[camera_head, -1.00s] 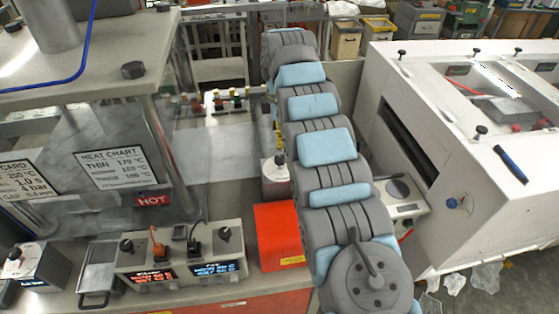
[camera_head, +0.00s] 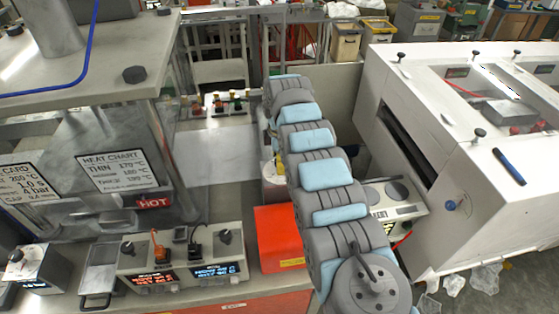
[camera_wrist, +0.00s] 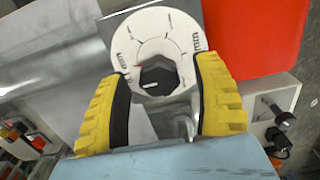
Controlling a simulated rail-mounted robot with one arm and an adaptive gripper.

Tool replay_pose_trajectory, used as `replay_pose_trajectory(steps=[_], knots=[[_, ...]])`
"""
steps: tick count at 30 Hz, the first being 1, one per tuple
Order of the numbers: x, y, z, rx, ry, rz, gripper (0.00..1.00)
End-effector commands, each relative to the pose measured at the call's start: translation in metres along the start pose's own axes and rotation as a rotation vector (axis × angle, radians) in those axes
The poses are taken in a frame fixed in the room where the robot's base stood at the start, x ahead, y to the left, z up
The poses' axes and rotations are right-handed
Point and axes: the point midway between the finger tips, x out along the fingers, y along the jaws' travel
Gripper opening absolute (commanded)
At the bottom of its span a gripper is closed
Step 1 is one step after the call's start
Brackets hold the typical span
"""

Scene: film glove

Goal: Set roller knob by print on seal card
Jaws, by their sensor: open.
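In the wrist view a black roller knob (camera_wrist: 158,75) with a pale pointer line sits on a round white dial (camera_wrist: 158,25) with dark scale marks. The pointer line lies on the knob's left side. My gripper (camera_wrist: 162,72) is open, its yellow ribbed fingers on either side of the knob with gaps visible. I cannot tell how far above it they are.
A heat chart (camera_head: 117,171) and a HOT label (camera_head: 153,203) are on the press at left. A red box (camera_head: 277,236) stands close beside the dial. Control boxes with displays (camera_head: 182,262) line the front. A large white machine (camera_head: 480,210) stands at right.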

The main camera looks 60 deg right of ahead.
Motion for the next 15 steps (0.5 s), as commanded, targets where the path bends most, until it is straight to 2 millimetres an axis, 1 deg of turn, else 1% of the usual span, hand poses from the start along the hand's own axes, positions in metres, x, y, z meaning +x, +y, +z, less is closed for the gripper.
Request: replay_pose_trajectory(steps=[3, 5, 6, 8, 9, 10, 15], knots=[[0.0000, 0.0000, -0.0002, 0.000, 0.000, 0.000, 0.66], [0.0000, 0.0000, -0.0002, 0.000, 0.000, 0.000, 0.49], [0.0000, 0.0000, -0.0002, 0.000, 0.000, 0.000, 0.37], [0.0000, 0.0000, -0.0003, 0.000, 0.000, 0.000, 0.20], [0.0000, 0.0000, -0.0003, 0.000, 0.000, 0.000, 0.09], [0.0001, 0.0000, -0.0003, 0.000, 0.000, 0.000, 0.02], [0.0003, -0.0001, -0.0005, -0.001, 0.001, 0.000, 0.00]])
